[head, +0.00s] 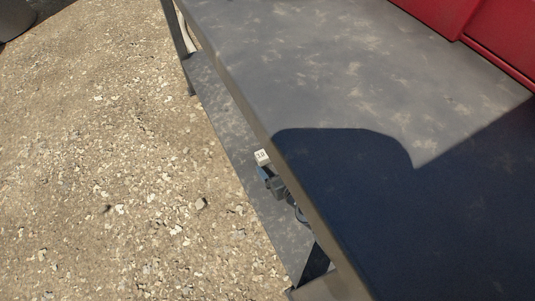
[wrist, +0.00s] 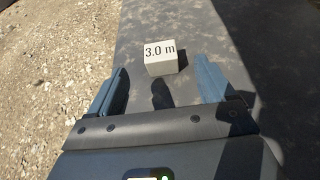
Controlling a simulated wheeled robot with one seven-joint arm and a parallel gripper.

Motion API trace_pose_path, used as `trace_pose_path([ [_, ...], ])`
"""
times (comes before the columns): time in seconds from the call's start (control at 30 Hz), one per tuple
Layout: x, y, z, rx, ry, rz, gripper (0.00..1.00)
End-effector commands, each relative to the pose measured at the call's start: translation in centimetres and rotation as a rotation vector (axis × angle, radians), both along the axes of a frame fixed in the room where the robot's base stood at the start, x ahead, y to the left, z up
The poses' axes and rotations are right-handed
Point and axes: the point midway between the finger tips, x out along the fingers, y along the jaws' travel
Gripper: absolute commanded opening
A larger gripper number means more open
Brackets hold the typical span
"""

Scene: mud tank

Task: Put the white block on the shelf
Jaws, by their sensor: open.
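The white block (wrist: 160,58), marked "3.0 m", rests on a grey mottled surface in the wrist view. In the head view the white block (head: 262,156) shows small beside the long edge of the dark tabletop, over the lower shelf (head: 222,112). My gripper (wrist: 160,76) is open, its two blue fingers spread to the left and right. The block lies just ahead of the fingertips, roughly centred, with nothing held. In the head view my gripper (head: 266,173) is just below the block, and the tabletop hides part of my arm.
The grey tabletop (head: 300,70) overhangs the lower shelf, and a broad shadow covers its front right. A red object (head: 505,40) stands at the top right. Gravel ground (head: 100,160) lies open to the left. A table leg (head: 176,35) stands at the far end.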

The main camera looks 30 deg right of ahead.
Motion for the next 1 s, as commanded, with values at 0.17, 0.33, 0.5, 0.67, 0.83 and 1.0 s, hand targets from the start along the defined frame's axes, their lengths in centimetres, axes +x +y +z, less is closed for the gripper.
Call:
trace_pose_path([
  [0.17,-2.7,0.0,1.2,0.0,0.001,0.0,0.82],
  [0.33,-3.7,0.0,1.5,0.0,0.0,0.0,0.82],
  [0.5,-3.9,0.0,1.6,0.0,0.0,0.0,0.82],
  [0.67,-3.8,0.0,1.6,0.0,0.0,0.0,0.82],
  [0.83,-3.8,0.0,1.6,0.0,0.0,0.0,0.82],
  [1.0,-3.8,0.0,1.5,0.0,0.0,0.0,0.82],
])
